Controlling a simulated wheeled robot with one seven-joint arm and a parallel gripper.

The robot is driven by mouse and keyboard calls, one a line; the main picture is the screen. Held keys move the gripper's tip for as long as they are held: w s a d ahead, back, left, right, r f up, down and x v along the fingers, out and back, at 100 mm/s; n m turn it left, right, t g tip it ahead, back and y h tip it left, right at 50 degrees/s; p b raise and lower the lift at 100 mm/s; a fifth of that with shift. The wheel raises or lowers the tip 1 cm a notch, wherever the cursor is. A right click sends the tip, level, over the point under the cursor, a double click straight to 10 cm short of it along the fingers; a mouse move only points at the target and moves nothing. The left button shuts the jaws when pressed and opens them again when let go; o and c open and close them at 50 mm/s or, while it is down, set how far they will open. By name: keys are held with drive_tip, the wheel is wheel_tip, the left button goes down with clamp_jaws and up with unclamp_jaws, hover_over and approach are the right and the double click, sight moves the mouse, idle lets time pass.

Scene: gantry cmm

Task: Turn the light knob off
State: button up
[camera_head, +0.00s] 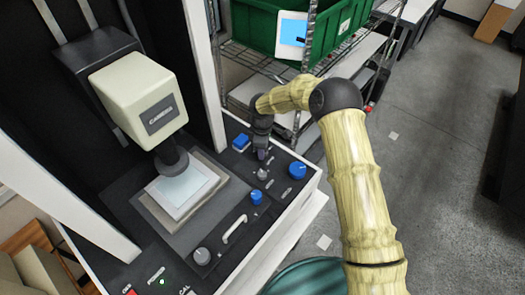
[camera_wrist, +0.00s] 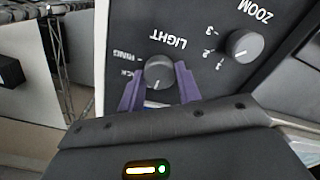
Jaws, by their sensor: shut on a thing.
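The light knob (camera_wrist: 158,72) is a round grey knob under the upside-down label LIGHT in the wrist view. A white mark on it points toward the bottom of the picture. My gripper (camera_wrist: 160,88) has purple fingers on either side of the knob and is shut on it. RING and a partly covered word ending in CK are printed left of the knob. Any other marks near it are hidden by the fingers. In the head view my gripper (camera_head: 262,153) is down at the panel's far right part, and I cannot make out the light knob there.
A grey zoom knob (camera_wrist: 243,46) stands right of the gripper in the wrist view. In the head view the panel also bears a blue knob (camera_head: 297,170) and a pale handle (camera_head: 235,229). The machine's measuring head (camera_head: 138,92) hangs at left. A wire rack (camera_head: 245,70) stands behind.

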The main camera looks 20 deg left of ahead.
drive_tip(key=shift+n, duration=0.3)
drive_tip(key=o, duration=1)
wheel_tip(320, 180, up, 17)
drive_tip(key=b, duration=0.4)
drive_tip(key=shift+r, duration=0.2)
drive_tip(key=shift+d, duration=0.1)
drive_tip(key=s+d+m+t, duration=0.1)
drive_tip(key=s+d+m, duration=0.5)
drive_tip(key=d, duration=0.5)
drive_tip(key=s+d+m, duration=0.7)
drive_tip(key=d, duration=0.4)
drive_tip(key=s+d+m+t, duration=0.1)
drive_tip(key=s+d+m, duration=0.6)
drive_tip(key=d, duration=0.4)
drive_tip(key=shift+d+f+t, duration=0.25)
drive_tip(key=shift+d+t, duration=0.05)
drive_tip(key=shift+d, duration=0.1)
